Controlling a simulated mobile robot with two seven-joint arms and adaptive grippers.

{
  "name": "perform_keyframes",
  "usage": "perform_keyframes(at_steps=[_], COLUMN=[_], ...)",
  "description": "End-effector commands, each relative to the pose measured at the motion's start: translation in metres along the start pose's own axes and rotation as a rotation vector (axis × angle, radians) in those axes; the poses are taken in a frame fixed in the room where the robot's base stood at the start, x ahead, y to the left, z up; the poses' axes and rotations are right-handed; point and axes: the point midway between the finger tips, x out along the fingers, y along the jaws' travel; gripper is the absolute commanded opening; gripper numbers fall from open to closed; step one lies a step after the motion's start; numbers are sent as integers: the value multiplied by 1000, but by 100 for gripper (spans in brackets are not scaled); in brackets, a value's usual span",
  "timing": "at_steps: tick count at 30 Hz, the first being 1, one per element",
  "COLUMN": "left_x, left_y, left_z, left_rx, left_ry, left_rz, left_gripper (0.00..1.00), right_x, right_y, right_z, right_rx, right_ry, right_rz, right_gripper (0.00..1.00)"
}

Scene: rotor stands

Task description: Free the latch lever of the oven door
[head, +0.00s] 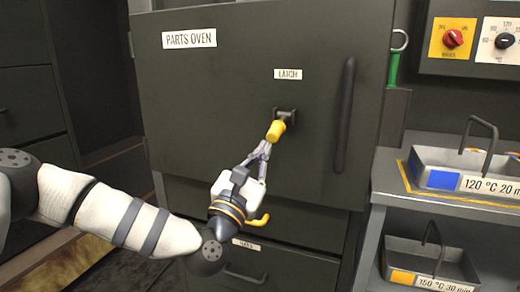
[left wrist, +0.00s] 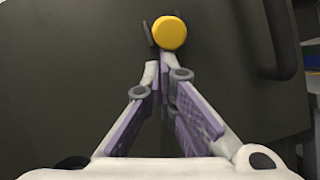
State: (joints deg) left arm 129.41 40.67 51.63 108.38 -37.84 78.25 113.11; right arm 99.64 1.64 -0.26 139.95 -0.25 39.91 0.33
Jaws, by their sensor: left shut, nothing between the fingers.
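The dark oven door (head: 230,110) is closed and carries a "PARTS OVEN" label and a "LATCH" label (head: 288,74). The latch lever (head: 276,130) has a yellow knob and sits on a dark mount below its label. My left gripper (head: 265,147) is just below the knob, with its fingers shut and nothing between them. In the left wrist view the yellow knob (left wrist: 170,33) is just beyond the fingertips (left wrist: 158,62). I cannot tell whether the fingertips touch it. My right gripper is not in view.
A vertical dark door handle (head: 344,115) stands right of the latch. At right, a shelf (head: 385,180) holds handled trays marked "120 °C 20 m" (head: 440,178) and "150 °C 30 min" (head: 410,262). A control panel with a red knob (head: 453,39) is above. Drawers lie below the door.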

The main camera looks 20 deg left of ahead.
Motion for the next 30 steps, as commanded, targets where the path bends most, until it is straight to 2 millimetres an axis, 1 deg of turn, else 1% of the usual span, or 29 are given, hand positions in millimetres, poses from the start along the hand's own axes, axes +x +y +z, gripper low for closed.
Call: perform_keyframes(at_steps=[1,3,6,9,21,30], left_x=[6,6,6,4,9,13], left_y=[7,10,12,13,19,22], left_z=[21,30,37,39,58,66], left_rx=[-3,-8,-16,-14,-15,-13], left_ry=[22,82,172,177,182,182], left_rz=[-8,-26,-55,-55,-57,-57], left_gripper=[0,0,0,0,0,0], right_x=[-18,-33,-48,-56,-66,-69], right_y=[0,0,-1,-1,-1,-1], right_z=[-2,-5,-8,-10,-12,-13], right_rx=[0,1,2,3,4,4], right_ry=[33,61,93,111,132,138], right_rz=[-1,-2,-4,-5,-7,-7], right_gripper=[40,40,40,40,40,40])
